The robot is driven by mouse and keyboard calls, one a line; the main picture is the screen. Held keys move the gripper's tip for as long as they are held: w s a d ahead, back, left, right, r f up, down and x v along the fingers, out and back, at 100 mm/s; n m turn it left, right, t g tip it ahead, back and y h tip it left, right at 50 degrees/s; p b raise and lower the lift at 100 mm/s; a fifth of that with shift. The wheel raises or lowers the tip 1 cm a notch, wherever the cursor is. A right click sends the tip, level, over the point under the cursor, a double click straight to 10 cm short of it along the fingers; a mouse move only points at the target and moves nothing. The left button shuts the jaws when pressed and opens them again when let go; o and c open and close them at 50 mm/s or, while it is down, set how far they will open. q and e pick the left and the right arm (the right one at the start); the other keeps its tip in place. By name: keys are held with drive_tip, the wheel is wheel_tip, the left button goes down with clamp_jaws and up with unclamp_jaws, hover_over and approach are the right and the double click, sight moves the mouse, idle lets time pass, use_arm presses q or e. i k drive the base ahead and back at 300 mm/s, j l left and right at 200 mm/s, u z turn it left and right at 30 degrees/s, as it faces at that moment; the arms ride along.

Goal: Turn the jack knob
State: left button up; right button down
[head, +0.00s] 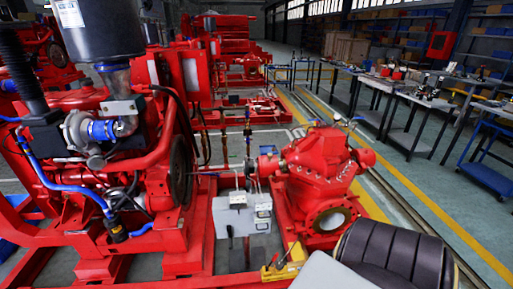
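A small yellow and red device (284,263), possibly the jack, sits low at the bottom centre, in front of the red pump (317,170). A thin part of it tilts up to the right. I cannot make out a separate knob on it at this size. Its right end is close to a pale grey surface at the bottom edge, which may hide part of it. Neither of my grippers shows in the head view.
A red diesel engine (75,160) on a red frame fills the left. A grey box (243,214) with a lever stands beside the pump. A black ribbed rounded shape (395,255) blocks the bottom right. Workbenches (420,100) and a blue cart (487,178) stand beyond clear floor at right.

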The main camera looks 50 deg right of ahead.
sight(279, 265)
drive_tip(key=z, duration=1.05)
